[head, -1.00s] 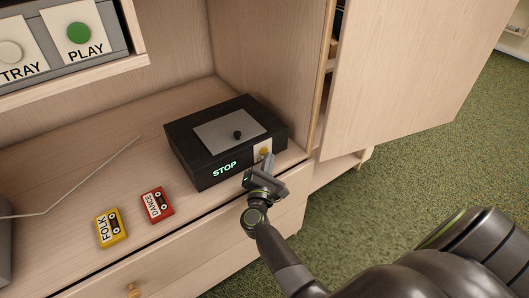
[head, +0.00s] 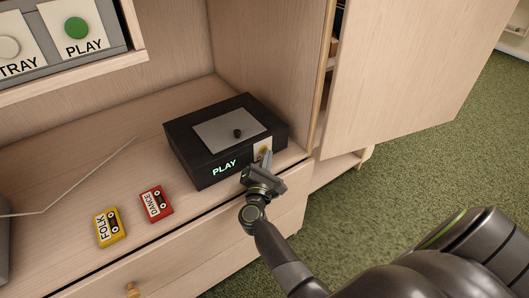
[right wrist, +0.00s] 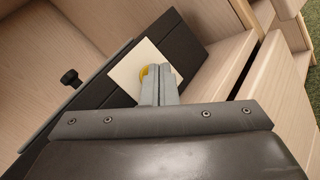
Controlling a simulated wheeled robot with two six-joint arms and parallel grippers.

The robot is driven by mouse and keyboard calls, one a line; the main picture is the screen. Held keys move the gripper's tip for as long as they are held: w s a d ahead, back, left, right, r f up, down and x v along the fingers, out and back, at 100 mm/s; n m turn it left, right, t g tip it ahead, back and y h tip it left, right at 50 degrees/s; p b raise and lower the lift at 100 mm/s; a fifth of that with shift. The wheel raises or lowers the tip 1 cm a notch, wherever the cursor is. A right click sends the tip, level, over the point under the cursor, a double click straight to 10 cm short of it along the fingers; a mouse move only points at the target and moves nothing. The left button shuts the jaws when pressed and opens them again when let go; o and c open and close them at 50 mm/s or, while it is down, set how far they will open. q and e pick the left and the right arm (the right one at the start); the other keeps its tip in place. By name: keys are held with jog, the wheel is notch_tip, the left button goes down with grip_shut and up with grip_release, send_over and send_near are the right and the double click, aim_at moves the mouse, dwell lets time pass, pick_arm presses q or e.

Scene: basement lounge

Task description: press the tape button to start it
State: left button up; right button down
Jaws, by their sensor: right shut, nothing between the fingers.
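The black tape player (head: 207,165) sits on the wooden shelf, with a grey lid and a dark knob on top. Its front display (head: 224,167) reads PLAY in lit letters. The yellow tape button (head: 263,151) is on a pale square plate at the player's right front corner. My right gripper (head: 266,160) is shut and empty, its fingertips at the button. In the right wrist view the fingertips (right wrist: 161,80) overlap the yellow button (right wrist: 146,74) and partly hide it; they look in contact or very close. My left gripper is not in view.
A yellow FOLK cassette (head: 110,227) and a red DANCE cassette (head: 156,204) lie on the shelf left of the player. A grey panel (head: 112,27) with a green PLAY button is at top left. An open cabinet door (head: 410,75) stands at right.

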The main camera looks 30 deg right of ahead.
jog(key=shift+s, duration=0.1)
dwell(0.3)
jog(key=shift+s, duration=0.3)
jog(key=s, duration=0.6)
jog(key=shift+d, duration=0.25)
dwell(0.7)
